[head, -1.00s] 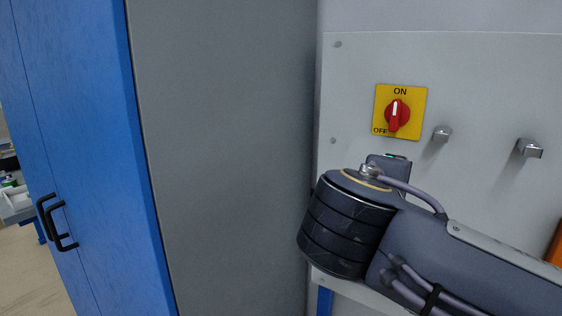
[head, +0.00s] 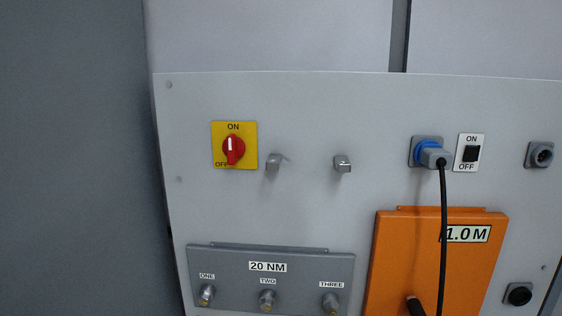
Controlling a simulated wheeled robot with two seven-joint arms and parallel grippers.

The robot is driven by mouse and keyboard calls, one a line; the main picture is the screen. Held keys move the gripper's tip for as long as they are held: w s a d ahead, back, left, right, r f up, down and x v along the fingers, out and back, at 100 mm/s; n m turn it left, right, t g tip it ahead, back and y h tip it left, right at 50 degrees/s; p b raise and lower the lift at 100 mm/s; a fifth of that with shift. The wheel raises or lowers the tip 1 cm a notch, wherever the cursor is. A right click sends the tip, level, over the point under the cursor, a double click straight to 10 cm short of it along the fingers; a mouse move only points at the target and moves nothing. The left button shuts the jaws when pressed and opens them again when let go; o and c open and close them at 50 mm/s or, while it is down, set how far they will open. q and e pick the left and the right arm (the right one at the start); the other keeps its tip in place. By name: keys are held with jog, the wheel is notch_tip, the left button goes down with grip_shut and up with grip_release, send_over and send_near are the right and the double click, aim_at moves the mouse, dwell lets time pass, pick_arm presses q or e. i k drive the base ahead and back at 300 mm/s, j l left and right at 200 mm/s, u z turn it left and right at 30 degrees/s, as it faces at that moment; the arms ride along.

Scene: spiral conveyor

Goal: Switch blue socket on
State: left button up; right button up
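The blue socket (head: 419,153) is on the grey wall panel, right of centre. I cannot tell which way the rocker is pressed. Neither of my grippers is in view.
A red rotary knob (head: 233,149) on a yellow plate points up towards ON. Two metal hooks (head: 342,163) stick out of the panel. Below are a grey 20 NM box (head: 300,266) and an orange 1.0 M box (head: 400,250). A grey round socket (head: 541,154) is at far right.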

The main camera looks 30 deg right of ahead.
aim_at(470, 155)
jog(key=z, duration=1.9)
